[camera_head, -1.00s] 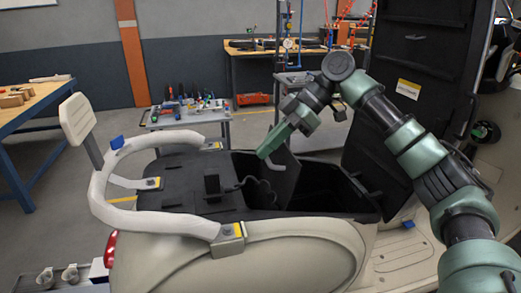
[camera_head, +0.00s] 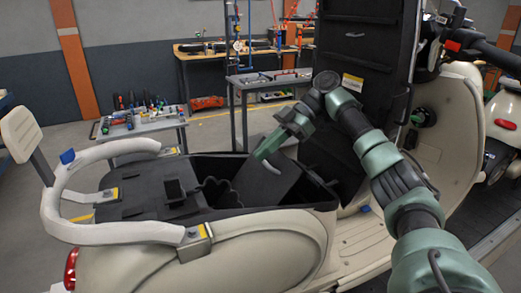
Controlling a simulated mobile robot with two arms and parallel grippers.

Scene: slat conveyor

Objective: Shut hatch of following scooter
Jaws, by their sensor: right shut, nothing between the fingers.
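The cream scooter (camera_head: 250,250) stands with its underseat compartment open. A dark flap with a small grey handle, apparently the hatch (camera_head: 262,188), stands tilted up inside the compartment. The compartment's right part beside it is open and dark. My right gripper (camera_head: 265,153) is shut and empty, pointing down-left at the flap's upper edge; I cannot tell whether it touches. A large black panel (camera_head: 365,60) with a handle and a yellow-white label stands upright at the compartment's right end. My left gripper is out of view.
A white grab rail (camera_head: 50,215) and a backrest (camera_head: 22,134) rise at the scooter's left. Another scooter (camera_head: 504,115) is at the right edge. Behind are a tool cart (camera_head: 150,127) and a workbench (camera_head: 205,57).

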